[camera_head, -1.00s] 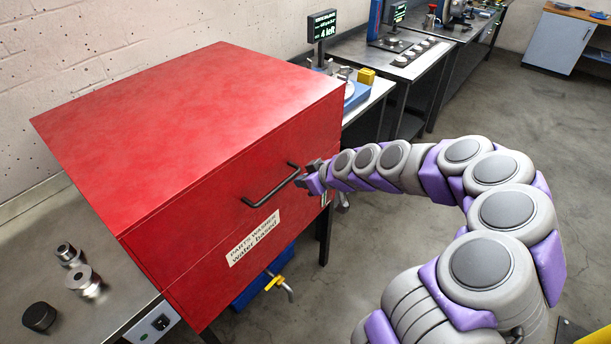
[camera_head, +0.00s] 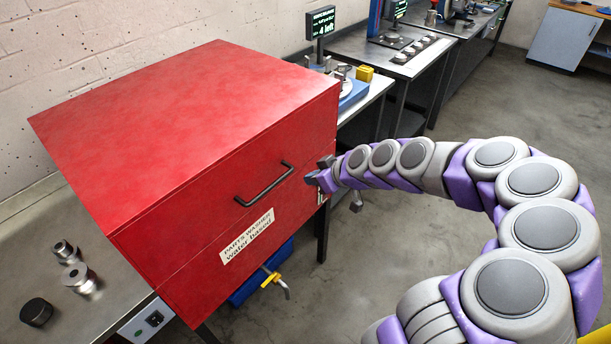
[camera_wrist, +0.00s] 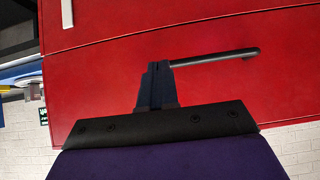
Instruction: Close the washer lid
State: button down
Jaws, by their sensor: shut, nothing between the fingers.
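The parts washer is a red box whose lid (camera_head: 190,120) lies down over the body, with only a thin seam and no gap I can make out. A dark bar handle (camera_head: 264,184) is on the lid's front face, and it also shows in the wrist view (camera_wrist: 215,57). My gripper (camera_head: 312,179) is just right of the handle near the washer's front right edge, apart from the handle in the head view. In the wrist view my gripper (camera_wrist: 156,70) is shut and empty, its tips overlapping the handle's near end; contact with the red face cannot be told.
A steel bench (camera_head: 95,310) with metal parts and a black cylinder (camera_head: 36,312) is at the left. A yellow-handled tap (camera_head: 272,278) sticks out below the washer. Benches with equipment run along the wall behind. The floor (camera_head: 400,235) is clear around my arm.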

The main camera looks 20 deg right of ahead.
jog(key=shift+s+d+r+p, duration=0.65)
jog(key=shift+s+d, duration=1.1)
jog(key=shift+s, duration=1.1)
jog(key=s+a+r+g+h, duration=0.1)
jog(key=s+a+g, duration=0.2)
jog(key=s+a, duration=0.35)
jog(key=s+a+r+g, duration=0.2)
jog(key=s+a+g, duration=0.1)
jog(key=s+a, duration=0.3)
jog(key=s+d+r+m+g+h, duration=0.1)
jog(key=s+m+g+h, duration=0.1)
jog(key=s, duration=0.8)
jog(key=s+d+r+m+g+h, duration=0.1)
jog(key=s+m, duration=0.3)
jog(key=s, duration=0.6)
jog(key=shift+d+r+m+g+h, duration=0.25)
jog(key=shift+m+g+h, duration=0.2)
jog(key=shift+h, duration=0.25)
